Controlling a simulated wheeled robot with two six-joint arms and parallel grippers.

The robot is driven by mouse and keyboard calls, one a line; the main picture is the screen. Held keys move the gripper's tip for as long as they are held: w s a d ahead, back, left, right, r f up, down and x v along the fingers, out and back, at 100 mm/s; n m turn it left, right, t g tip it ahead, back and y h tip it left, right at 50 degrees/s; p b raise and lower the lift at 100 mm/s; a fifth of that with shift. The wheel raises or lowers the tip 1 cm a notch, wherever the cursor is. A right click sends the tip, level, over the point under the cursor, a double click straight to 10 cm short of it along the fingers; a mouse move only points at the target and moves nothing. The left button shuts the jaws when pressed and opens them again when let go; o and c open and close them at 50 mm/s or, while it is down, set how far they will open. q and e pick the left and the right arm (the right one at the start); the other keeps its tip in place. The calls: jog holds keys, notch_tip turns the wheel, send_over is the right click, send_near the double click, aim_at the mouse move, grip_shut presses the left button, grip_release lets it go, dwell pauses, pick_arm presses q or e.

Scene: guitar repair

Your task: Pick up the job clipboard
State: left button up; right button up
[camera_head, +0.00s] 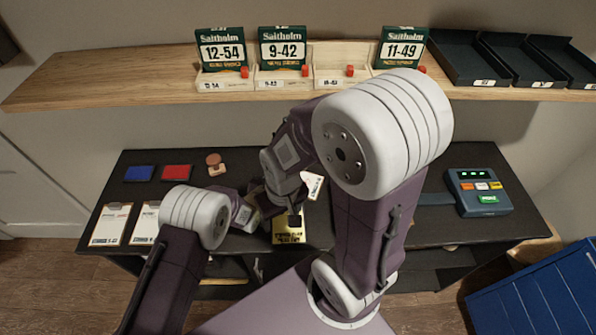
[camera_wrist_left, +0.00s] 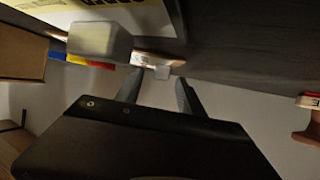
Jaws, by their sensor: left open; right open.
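Two clipboards with pale sheets lie on the left of the dark bench in the head view, the outer one (camera_head: 111,223) and the inner one (camera_head: 146,221). Each has a printed line at its lower edge, too small to read. My left gripper (camera_wrist_left: 157,94) is open in the left wrist view, its two fingers apart with nothing between them. In the head view it is right of the clipboards and partly hidden by its own arm. My right gripper (camera_head: 294,218) is open over a yellow printed item (camera_head: 289,238) at the bench's middle, apart from the clipboards.
Blue (camera_head: 139,173) and red (camera_head: 176,172) pads lie behind the clipboards. A device with a green display (camera_head: 477,193) is at the bench's right. A wooden shelf (camera_head: 110,80) above holds string boxes and black trays (camera_head: 517,66). A blue cabinet (camera_head: 540,292) stands at lower right.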

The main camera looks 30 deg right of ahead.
pick_arm(q)
jog(key=x, duration=0.2)
jog(key=shift+w+d+f, duration=0.1)
jog(key=shift+f, duration=0.25)
jog(key=v, duration=0.3)
jog(key=shift+d+r, duration=0.15)
grip_shut()
jog(key=shift+x, duration=0.75)
jog(key=shift+r, duration=0.25)
notch_tip(320, 180, up, 10)
jog(key=shift+b, duration=0.4)
pick_arm(e)
jog(key=shift+w+d+f, duration=0.25)
jog(key=shift+f, duration=0.25)
pick_arm(q)
jog(key=shift+f, duration=0.15)
